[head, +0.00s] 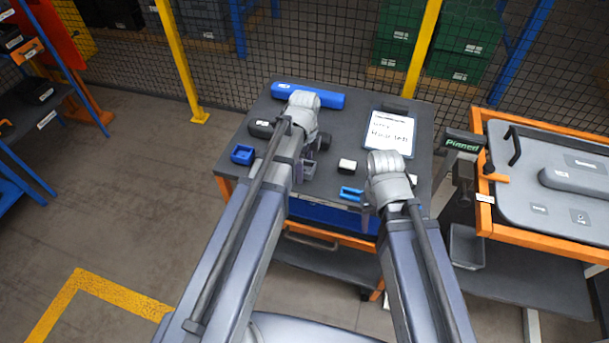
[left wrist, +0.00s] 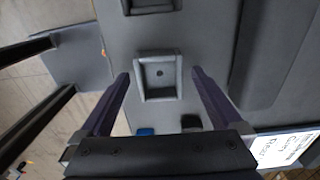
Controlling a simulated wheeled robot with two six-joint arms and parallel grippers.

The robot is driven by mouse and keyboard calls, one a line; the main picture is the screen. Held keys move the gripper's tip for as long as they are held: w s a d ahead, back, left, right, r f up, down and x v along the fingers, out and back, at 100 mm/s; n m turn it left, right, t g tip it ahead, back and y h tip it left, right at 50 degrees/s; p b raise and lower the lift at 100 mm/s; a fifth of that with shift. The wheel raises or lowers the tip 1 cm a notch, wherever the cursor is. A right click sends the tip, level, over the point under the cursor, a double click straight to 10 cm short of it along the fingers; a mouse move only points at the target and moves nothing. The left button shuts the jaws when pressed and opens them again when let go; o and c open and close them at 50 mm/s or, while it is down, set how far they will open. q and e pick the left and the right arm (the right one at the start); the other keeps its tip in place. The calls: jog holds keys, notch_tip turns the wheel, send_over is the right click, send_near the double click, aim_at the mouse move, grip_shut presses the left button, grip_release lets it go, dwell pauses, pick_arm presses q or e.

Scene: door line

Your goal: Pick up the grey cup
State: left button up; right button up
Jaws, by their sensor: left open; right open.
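The grey cup (left wrist: 158,92) is a small square open cup with a dark spot in its floor. In the left wrist view it lies between the two fingers of my open left gripper (left wrist: 161,75), with a gap on both sides. In the head view a grey piece that looks like this cup (head: 308,170) shows beside my left wrist, partly hidden by the arm. My left gripper (head: 314,146) is mostly hidden there. My right gripper (head: 367,212) is open near the table's front edge, largely covered by its own wrist.
The dark grey table top (head: 262,105) also holds a blue square cup (head: 243,154), a blue cylinder (head: 320,96), a black item (head: 261,129), a white-topped block (head: 347,166), a blue open piece (head: 350,193) and a clipboard (head: 390,133). An orange-framed cart (head: 545,225) stands at right.

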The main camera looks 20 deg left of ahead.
pick_arm(q)
jog(key=shift+f, duration=0.55)
jog(key=shift+r, duration=0.1)
pick_arm(e)
jog(key=shift+f, duration=0.5)
pick_arm(q)
jog(key=c, duration=1.4)
jog(key=shift+r, duration=0.1)
pick_arm(e)
jog(key=shift+r, duration=0.1)
pick_arm(q)
notch_tip(320, 180, up, 10)
jog(key=p, duration=1)
pick_arm(e)
notch_tip(320, 180, up, 10)
